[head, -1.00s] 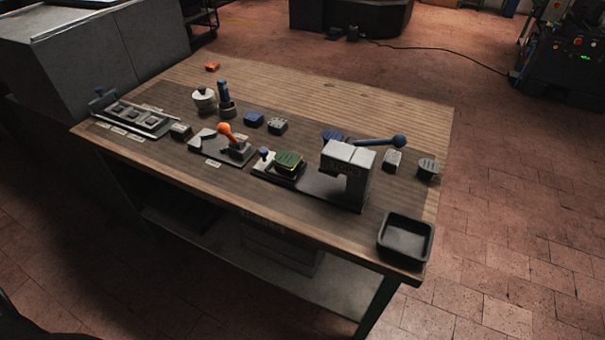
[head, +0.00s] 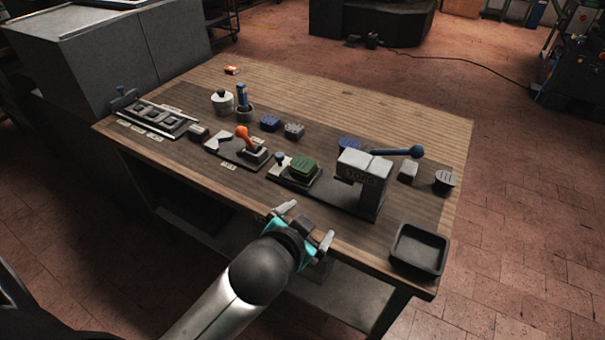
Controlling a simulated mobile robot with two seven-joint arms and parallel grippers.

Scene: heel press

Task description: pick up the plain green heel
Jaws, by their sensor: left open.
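A green heel (head: 303,166) sits on the dark base of the press (head: 362,180), left of the press's grey head. Its surface markings are too small to tell, so I cannot say whether it is plain. My left gripper (head: 311,222) is open and empty at the table's front edge, in front of the press and nearer to me than the green heel. It is apart from the heel. My right gripper is not in view.
A black tray (head: 419,250) stands at the front right corner. The press's blue-knobbed lever (head: 395,153) sticks out to the right. An orange-handled clamp (head: 241,146), blue heels (head: 270,123) and grey heels (head: 294,131) stand left and behind.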

